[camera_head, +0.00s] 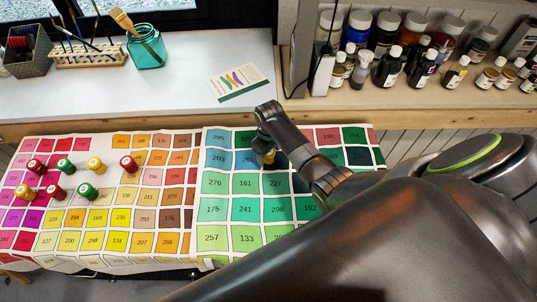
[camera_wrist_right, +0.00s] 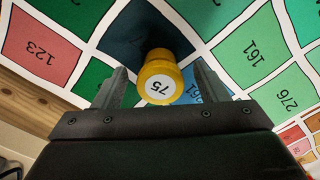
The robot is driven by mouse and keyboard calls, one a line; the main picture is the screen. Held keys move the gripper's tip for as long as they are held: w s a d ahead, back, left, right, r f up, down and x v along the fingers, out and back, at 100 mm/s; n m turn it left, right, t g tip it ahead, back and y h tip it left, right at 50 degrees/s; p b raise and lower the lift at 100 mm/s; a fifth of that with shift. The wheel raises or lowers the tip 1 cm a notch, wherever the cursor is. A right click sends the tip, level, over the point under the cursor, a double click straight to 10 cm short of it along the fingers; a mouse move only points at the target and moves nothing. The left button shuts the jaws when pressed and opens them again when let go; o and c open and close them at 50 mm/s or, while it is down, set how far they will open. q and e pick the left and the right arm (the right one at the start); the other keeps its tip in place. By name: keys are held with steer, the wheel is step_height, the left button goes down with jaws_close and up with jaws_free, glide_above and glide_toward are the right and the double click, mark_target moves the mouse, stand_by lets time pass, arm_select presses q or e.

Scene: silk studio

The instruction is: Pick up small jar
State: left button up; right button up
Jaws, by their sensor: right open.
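A small jar with a yellow lid marked 75 (camera_wrist_right: 160,82) stands on a dark square of the colour chart (camera_wrist_right: 262,48). In the right wrist view it sits between the two fingers of my right gripper (camera_wrist_right: 162,76), which is open, with a visible gap on each side. In the head view my right gripper (camera_head: 267,152) is over the green and blue part of the chart, and only a bit of the yellow jar (camera_head: 270,157) shows beneath it. My left gripper is not in view.
Several small jars with red, green and yellow lids (camera_head: 88,190) stand on the chart's left part. Behind are a white sill with a teal brush jar (camera_head: 146,50) and a card (camera_head: 240,82). A shelf of bottles (camera_head: 390,65) is at the back right.

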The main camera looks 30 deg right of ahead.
steer(key=shift+f, duration=0.2)
steer(key=shift+c, duration=0.5)
steer(key=c, duration=1)
